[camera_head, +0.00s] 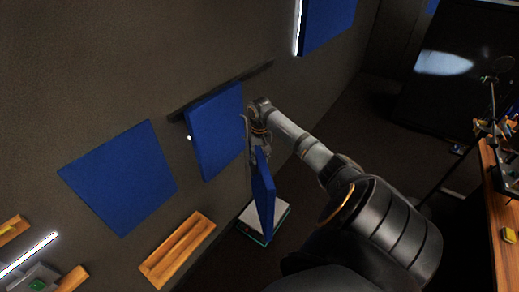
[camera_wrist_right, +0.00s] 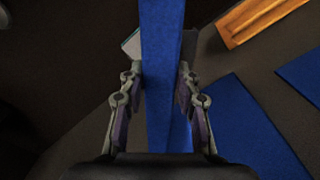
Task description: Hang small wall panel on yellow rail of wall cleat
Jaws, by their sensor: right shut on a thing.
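A small blue panel (camera_head: 264,197) hangs edge-on from my right gripper (camera_head: 260,150) in the head view. In the right wrist view, the two fingers (camera_wrist_right: 160,95) are shut on the blue panel (camera_wrist_right: 160,40), one on each face. An orange-yellow wooden piece with a long slot, seemingly the wall cleat (camera_head: 158,265), is left of and below the held panel, apart from it. The cleat also shows at the upper right of the right wrist view (camera_wrist_right: 240,36). Its rail's details are too small to tell. My left gripper is not in view.
Blue panels are on the dark wall: a flat one (camera_head: 118,180), a thicker one (camera_head: 214,130) close to my right gripper, and one at the top (camera_head: 328,20). A white item with a green edge (camera_head: 246,222) lies behind the held panel. A wooden desk (camera_head: 500,220) stands far right.

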